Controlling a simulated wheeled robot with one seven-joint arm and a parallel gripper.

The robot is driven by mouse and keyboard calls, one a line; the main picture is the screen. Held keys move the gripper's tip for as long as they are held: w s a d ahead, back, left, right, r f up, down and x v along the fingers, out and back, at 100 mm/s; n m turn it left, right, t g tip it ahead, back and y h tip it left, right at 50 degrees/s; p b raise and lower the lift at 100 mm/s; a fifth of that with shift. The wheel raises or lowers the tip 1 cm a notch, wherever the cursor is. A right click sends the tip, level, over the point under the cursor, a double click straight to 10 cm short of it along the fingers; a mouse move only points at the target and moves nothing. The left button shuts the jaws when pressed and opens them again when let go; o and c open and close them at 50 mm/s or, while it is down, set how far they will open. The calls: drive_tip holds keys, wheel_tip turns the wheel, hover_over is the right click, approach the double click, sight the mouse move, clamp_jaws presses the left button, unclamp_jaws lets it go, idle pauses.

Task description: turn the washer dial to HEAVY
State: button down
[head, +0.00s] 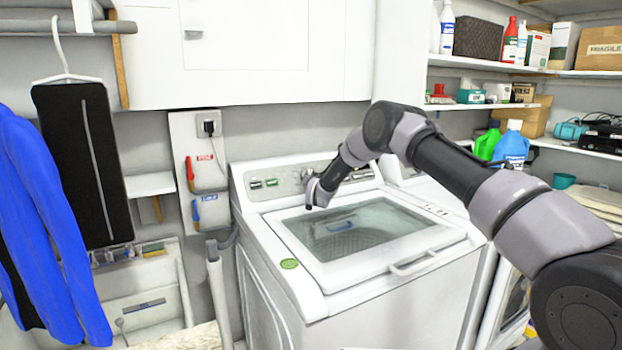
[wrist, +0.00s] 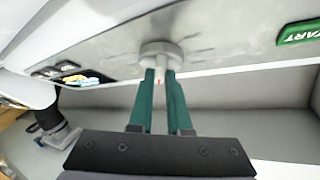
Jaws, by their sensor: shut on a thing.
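The white top-loading washer (head: 385,275) stands in the middle of the head view with its glass lid closed. Its grey control panel (head: 268,184) runs along the back. The dial (head: 307,174) is on that panel, partly behind my gripper (head: 314,190). In the wrist view the round grey dial (wrist: 160,50) is at the top centre. My gripper's two green fingers (wrist: 163,82) are shut on the dial's front grip, with a small red mark between their tips. The HEAVY label cannot be made out in either view.
A white cabinet (head: 265,50) hangs above the washer. Shelves (head: 490,68) with bottles and boxes are at right. Clothes (head: 45,220) hang at left.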

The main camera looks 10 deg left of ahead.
drive_tip(key=shift+a+m+h, duration=0.1)
drive_tip(key=shift+m+h, duration=0.5)
drive_tip(key=shift+m, duration=0.3)
drive_tip(key=shift+h, duration=0.3)
drive_tip(key=c, duration=0.9)
unclamp_jaws()
drive_tip(key=shift+o, duration=0.2)
drive_tip(key=s+d+r, duration=0.1)
drive_tip(key=s, duration=0.9)
drive_tip(key=shift+s+d+r, duration=0.15)
drive_tip(key=shift+s+d, duration=0.1)
drive_tip(key=shift+s, duration=0.1)
drive_tip(key=shift+r, duration=0.1)
